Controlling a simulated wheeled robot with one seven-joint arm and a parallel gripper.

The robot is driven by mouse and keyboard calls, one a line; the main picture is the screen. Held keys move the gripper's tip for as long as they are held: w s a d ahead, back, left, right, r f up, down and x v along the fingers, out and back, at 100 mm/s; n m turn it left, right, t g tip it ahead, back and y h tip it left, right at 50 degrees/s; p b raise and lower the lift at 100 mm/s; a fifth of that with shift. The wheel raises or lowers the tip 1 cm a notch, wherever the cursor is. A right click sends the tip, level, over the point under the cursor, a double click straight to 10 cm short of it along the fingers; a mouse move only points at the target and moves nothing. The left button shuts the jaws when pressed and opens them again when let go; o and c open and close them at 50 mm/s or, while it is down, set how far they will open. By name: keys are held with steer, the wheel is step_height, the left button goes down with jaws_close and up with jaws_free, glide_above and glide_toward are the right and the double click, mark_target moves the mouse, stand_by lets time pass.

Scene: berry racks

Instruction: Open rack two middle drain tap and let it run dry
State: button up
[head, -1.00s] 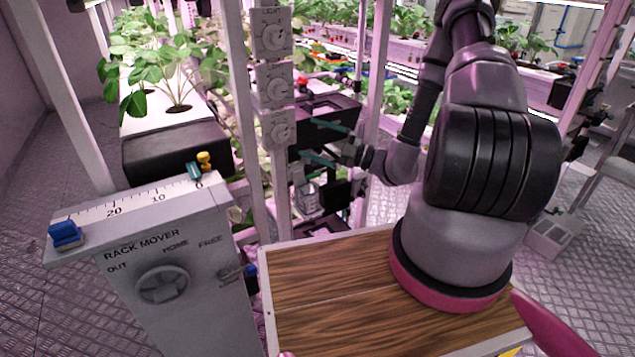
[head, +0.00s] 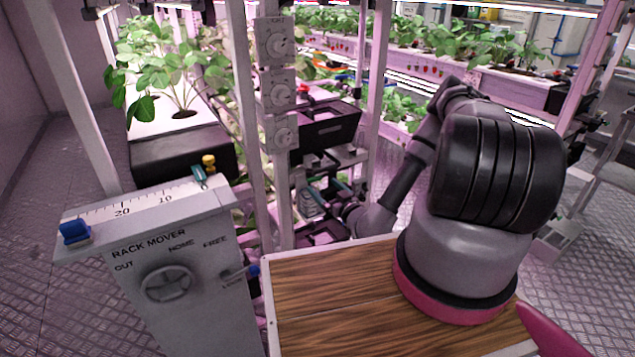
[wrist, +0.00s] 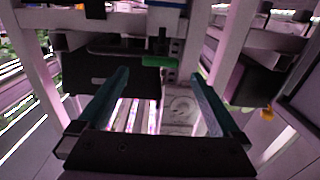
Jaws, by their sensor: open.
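My gripper (head: 324,192) is low inside the rack frame, below a black trough (head: 330,128), with its teal fingers pointing left in the head view. In the wrist view my gripper (wrist: 163,82) is open and empty, its fingers spread wide.
A post with several white dials (head: 279,92) stands just left of my gripper. The grey rack mover box (head: 165,270) is at front left, with a planted trough (head: 180,152) behind it. A wood-topped surface (head: 330,300) lies in front. Rack posts (head: 376,90) narrow the space.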

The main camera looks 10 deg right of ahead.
mark_target(316, 180)
steer(key=x, duration=0.4)
steer(key=shift+w+a, duration=0.1)
steer(key=shift+w, duration=0.3)
steer(key=c, duration=1.4)
